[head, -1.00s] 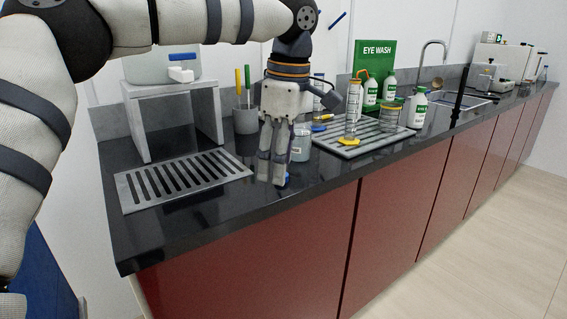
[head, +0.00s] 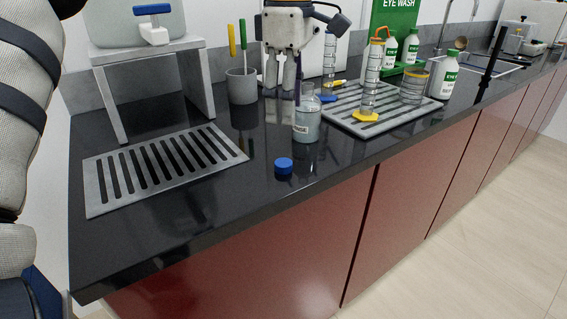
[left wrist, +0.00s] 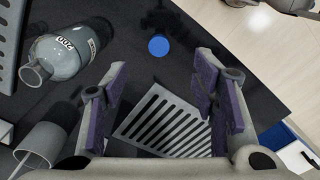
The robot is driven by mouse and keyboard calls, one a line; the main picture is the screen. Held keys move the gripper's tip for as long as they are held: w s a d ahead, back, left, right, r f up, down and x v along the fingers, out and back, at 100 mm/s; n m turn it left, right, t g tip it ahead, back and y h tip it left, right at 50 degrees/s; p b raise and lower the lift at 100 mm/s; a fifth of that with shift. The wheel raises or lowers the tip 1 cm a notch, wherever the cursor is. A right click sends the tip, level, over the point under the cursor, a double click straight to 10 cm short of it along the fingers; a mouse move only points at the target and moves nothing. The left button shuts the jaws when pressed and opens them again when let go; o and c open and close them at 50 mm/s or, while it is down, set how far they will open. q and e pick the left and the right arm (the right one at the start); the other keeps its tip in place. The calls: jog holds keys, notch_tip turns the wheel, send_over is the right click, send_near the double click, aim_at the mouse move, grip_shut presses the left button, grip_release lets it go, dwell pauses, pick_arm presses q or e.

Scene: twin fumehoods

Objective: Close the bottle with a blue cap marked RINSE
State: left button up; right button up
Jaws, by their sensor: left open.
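The clear bottle (head: 306,124) with a RINSE label stands upright and open on the black bench. It also shows in the left wrist view (left wrist: 66,55), at upper left. The blue cap (head: 284,166) lies on the bench in front of the bottle, near the front edge, apart from it. In the left wrist view the cap (left wrist: 158,45) is beyond the fingertips. My left gripper (head: 281,84) is open and empty, pointing down above the bench, up and left of the bottle in the head view. Its purple-padded fingers (left wrist: 160,80) are wide apart. My right gripper is not seen.
A grey cup (head: 241,87) holds two tools. A rack tray (head: 385,112) with glassware and a white bottle (head: 444,78) stands at right. The bench around the cap is clear.

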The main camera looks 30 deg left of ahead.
pick_arm(q)
send_over(286, 163)
notch_tip(286, 163, down, 6)
jog(key=shift+d+f, duration=0.1)
jog(key=shift+d, duration=0.05)
jog(key=f, duration=0.5)
jog(key=shift+a, duration=0.25)
jog(key=shift+c, duration=0.3)
jog(key=c, duration=0.7)
